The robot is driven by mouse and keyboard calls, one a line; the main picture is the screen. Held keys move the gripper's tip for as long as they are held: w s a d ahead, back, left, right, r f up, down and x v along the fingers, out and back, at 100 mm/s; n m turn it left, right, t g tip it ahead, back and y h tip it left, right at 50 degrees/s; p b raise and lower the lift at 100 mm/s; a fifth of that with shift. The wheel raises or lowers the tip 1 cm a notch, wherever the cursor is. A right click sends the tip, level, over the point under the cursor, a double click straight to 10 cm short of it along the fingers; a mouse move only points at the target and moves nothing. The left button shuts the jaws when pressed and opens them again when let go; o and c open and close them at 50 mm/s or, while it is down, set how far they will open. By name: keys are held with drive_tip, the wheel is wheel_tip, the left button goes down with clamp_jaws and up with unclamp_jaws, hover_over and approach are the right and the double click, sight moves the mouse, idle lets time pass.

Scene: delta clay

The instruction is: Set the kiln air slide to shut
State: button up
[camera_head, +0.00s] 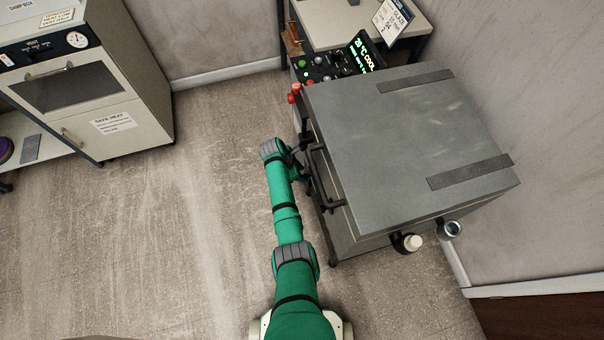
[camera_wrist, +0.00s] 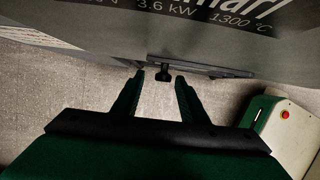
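The kiln (camera_head: 420,130) is a grey box with a flat lid, right of my arm in the head view. In the wrist view, its front face (camera_wrist: 120,30) fills the top, with the lettering "3.6 kW 1300 °C". A thin metal slide (camera_wrist: 205,71) runs along the kiln's lower edge, with a small black knob (camera_wrist: 163,75) on it. My gripper (camera_wrist: 160,80) is open, its two fingertips on either side of the knob, with a visible gap on each side. In the head view, my gripper (camera_head: 299,160) is at the kiln's front, partly hidden by the arm.
Dark handle bars (camera_head: 325,180) stick out from the kiln front near my arm. A control panel (camera_head: 325,65) with a lit display and red buttons stands behind. A cabinet (camera_head: 100,90) labelled "SAFE HEAT" is at left. The floor between (camera_head: 190,210) is clear.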

drive_tip(key=s+a, duration=0.3)
drive_tip(key=a, duration=0.8)
drive_tip(key=shift+s+a+r, duration=0.2)
drive_tip(key=shift+s+a, duration=0.1)
drive_tip(key=shift+s, duration=0.05)
drive_tip(key=shift+s+a, duration=0.1)
drive_tip(key=shift+s, duration=0.05)
